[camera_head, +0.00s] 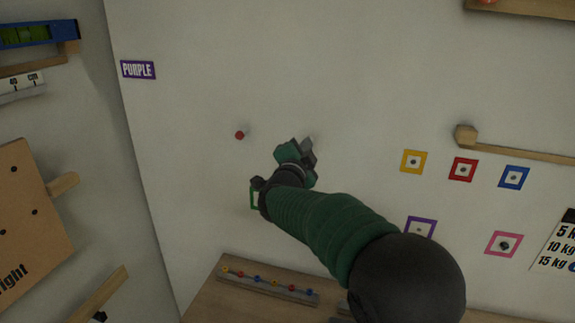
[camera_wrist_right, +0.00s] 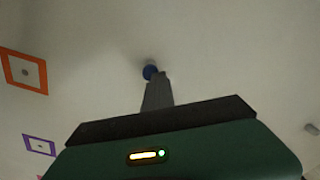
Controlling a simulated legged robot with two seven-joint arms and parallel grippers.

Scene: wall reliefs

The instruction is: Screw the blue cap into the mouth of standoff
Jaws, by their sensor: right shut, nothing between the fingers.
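My right gripper (camera_head: 306,148) reaches up to the white wall, and its arm covers the lower middle of the head view. In the right wrist view its fingers (camera_wrist_right: 157,90) are shut with nothing between them. The blue cap (camera_wrist_right: 150,71) shows just beyond the fingertips, close to the wall; whether the fingers touch it I cannot tell. A small grey shape behind the cap may be its standoff, but how the cap sits in the mouth is unclear. The cap is hidden in the head view. My left gripper is not in view.
A red cap (camera_head: 239,135) sits on the wall left of my gripper. Coloured square frames (camera_head: 413,162) are on the wall to the right. A wooden ledge (camera_head: 235,285) with a rack of coloured pegs (camera_head: 270,285) lies below. A grey peg (camera_wrist_right: 312,129) shows at the wrist view's right edge.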

